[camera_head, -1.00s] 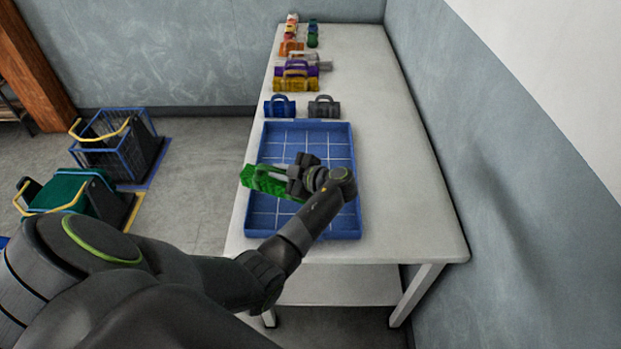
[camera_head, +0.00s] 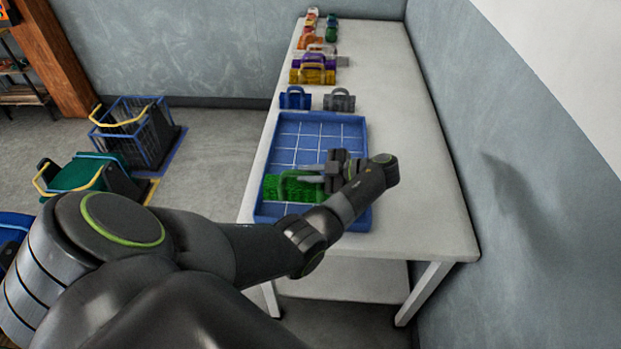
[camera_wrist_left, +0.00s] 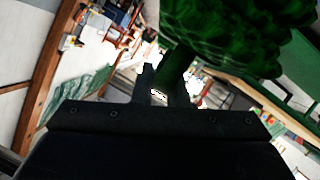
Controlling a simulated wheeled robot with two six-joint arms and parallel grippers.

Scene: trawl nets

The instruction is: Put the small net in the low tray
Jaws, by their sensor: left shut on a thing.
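The small net is a green rolled bundle (camera_head: 287,188) with a handle. It is over the near left part of the low blue tray (camera_head: 262,186), which has a white grid on its floor. My left gripper (camera_head: 318,176) is shut on the net's handle, reaching in from the right side of the bundle. In the left wrist view the green net (camera_wrist_left: 235,30) fills the upper right, with its handle between the fingers (camera_wrist_left: 165,90). I cannot tell whether the net touches the tray floor. My right gripper does not show.
A blue bundle (camera_head: 295,98) and a grey bundle (camera_head: 339,100) stand just behind the tray. Several coloured bundles line the table's far end. The white table (camera_head: 425,190) is clear at right, beside the wall. Wire crates (camera_head: 135,130) stand on the floor at left.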

